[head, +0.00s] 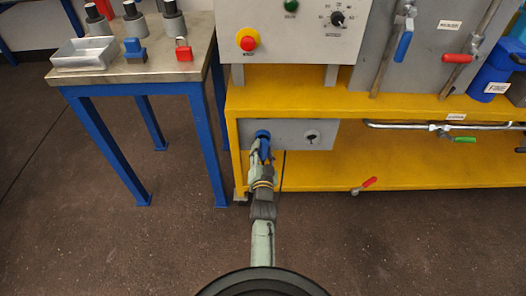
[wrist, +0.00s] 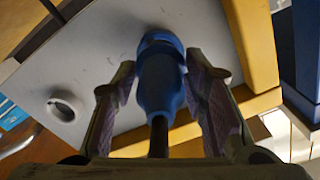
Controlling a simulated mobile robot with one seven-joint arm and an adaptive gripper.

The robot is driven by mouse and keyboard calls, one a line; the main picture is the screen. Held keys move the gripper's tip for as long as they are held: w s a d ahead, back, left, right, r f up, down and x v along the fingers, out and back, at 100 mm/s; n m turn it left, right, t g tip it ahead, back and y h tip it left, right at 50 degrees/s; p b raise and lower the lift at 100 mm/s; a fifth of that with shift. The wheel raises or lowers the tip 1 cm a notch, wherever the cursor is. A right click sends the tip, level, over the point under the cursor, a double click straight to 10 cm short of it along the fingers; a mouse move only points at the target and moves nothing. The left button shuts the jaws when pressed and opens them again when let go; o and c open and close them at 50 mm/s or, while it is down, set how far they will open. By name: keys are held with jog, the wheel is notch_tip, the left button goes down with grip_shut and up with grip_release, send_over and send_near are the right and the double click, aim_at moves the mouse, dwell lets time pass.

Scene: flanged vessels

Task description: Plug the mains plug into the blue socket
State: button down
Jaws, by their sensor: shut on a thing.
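The blue mains plug (wrist: 160,82) is between the fingers of my gripper (wrist: 163,90), which is shut on it. Its dark cable (wrist: 158,137) runs back toward my wrist. The plug's front end meets the blue socket (wrist: 158,38) on the grey panel (wrist: 105,50); the plug hides most of the socket, and I cannot tell how deep the plug sits. In the head view, my gripper (head: 262,152) is at the panel (head: 290,128), right in front of the blue socket (head: 263,134).
A second, pale round socket (head: 312,136) is to the right on the panel; it is at lower left in the wrist view (wrist: 62,108). The yellow bench frame (head: 330,172) surrounds the panel. A blue-legged table (head: 115,77) stands to the left. A red-handled valve (head: 366,185) sticks out at the lower right.

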jog(key=shift+w, duration=0.15)
jog(key=shift+w+p, duration=0.4)
jog(key=shift+w, duration=0.75)
jog(key=c, duration=0.9)
grip_release()
jog(key=shift+s, duration=0.1)
